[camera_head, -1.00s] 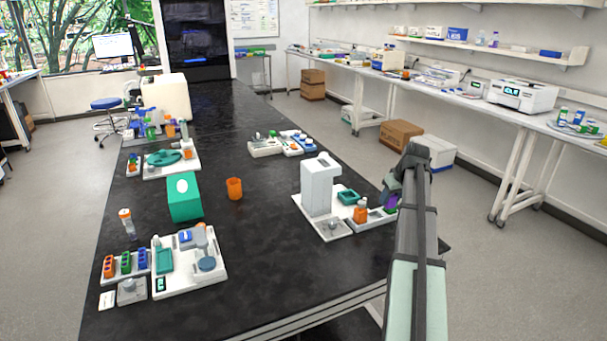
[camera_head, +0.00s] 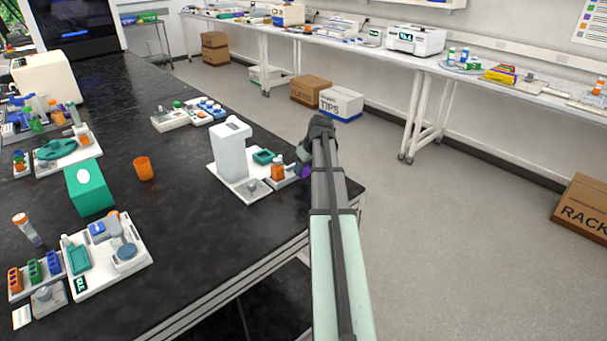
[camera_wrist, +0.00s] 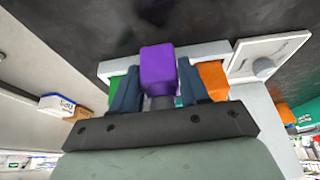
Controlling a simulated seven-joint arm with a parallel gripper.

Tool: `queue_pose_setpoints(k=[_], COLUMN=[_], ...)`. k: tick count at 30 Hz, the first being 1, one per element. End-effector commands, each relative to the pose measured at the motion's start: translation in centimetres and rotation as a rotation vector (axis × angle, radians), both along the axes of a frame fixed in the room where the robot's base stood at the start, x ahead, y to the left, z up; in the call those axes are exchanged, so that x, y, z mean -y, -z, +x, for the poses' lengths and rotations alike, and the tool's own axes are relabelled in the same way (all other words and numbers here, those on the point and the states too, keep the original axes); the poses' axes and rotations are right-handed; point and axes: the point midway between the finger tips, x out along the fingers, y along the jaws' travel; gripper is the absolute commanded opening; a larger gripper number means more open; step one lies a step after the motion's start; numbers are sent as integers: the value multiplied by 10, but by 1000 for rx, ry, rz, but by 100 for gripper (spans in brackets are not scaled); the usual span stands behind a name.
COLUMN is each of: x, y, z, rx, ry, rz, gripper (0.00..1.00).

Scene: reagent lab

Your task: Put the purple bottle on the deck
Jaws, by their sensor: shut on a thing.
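The purple bottle (camera_head: 305,171) is at the right end of the white deck (camera_head: 251,191), close to the bench's right edge. My gripper (camera_head: 304,159) is at the bottle, mostly hidden behind my arm in the head view. In the wrist view my gripper's two dark fingers (camera_wrist: 159,92) are shut on the purple bottle (camera_wrist: 157,66), one on each side. The deck's white rim (camera_wrist: 205,49) shows behind the bottle. I cannot tell whether the bottle's base touches the deck.
An orange bottle (camera_head: 278,170) stands just left of the purple one; it also shows in the wrist view (camera_wrist: 213,78). A green thing (camera_wrist: 116,89) is on the other side. A tall white device (camera_head: 230,150) and a teal tray (camera_head: 263,156) are farther left. Open floor lies right.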

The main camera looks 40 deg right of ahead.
Motion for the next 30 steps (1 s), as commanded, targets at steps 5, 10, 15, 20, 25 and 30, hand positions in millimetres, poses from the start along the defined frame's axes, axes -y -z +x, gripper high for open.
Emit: queue_pose_setpoints(k=[5,10,15,20,25,30], x=[0,0,0,0,0,0], y=[21,31,31,34,34,33], z=[0,0,0,0,0,0], rx=[-1,1,1,1,0,0], ry=[0,0,0,0,0,0], rz=[1,0,-1,0,-1,0], gripper=[6,6,6,6,59,70])
